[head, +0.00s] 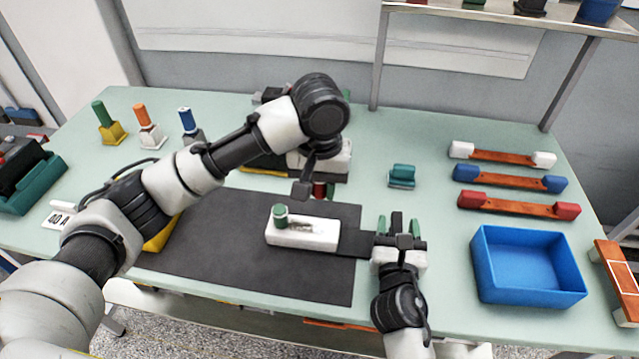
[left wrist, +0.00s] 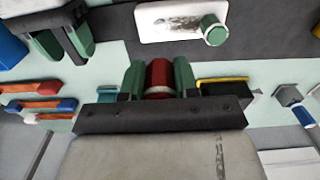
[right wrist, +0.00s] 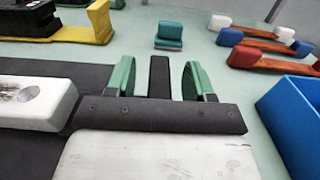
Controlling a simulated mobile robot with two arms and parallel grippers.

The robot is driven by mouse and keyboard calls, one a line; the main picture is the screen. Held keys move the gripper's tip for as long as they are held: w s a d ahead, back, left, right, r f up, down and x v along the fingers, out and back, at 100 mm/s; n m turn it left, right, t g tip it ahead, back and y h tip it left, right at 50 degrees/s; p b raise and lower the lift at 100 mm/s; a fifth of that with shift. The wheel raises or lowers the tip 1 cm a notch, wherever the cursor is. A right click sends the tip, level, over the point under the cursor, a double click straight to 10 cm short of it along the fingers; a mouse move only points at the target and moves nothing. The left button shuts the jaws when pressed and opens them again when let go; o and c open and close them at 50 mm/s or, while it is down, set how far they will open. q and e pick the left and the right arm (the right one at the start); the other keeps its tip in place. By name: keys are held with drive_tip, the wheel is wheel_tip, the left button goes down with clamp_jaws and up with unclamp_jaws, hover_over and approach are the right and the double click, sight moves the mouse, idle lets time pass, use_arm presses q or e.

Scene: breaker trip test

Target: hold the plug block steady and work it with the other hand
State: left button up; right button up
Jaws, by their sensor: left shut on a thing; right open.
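The white plug block (head: 302,232) lies on the dark mat, with a green-topped peg (head: 280,216) upright at its left end and a grey slot beside it. The block also shows in the left wrist view (left wrist: 172,22) and at the left of the right wrist view (right wrist: 30,103). My left gripper (left wrist: 158,80) is shut on a red cylinder (left wrist: 159,78) with a pale ring, held behind the block and apart from it. My right gripper (right wrist: 160,80) is open to the block's right. A dark bar (right wrist: 159,76) stands between its fingers with gaps on both sides.
A blue bin (head: 527,267) and several coloured bars (head: 515,180) are at the right. A small teal block (head: 402,176) sits behind my right gripper. Several coloured-handled pieces (head: 148,127) stand at the back left. The mat's left part (head: 215,235) is clear.

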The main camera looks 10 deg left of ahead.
drive_tip(key=shift+s, duration=0.1)
drive_tip(key=s, duration=1.1)
drive_tip(key=shift+s+d, duration=0.15)
drive_tip(key=shift+s, duration=0.25)
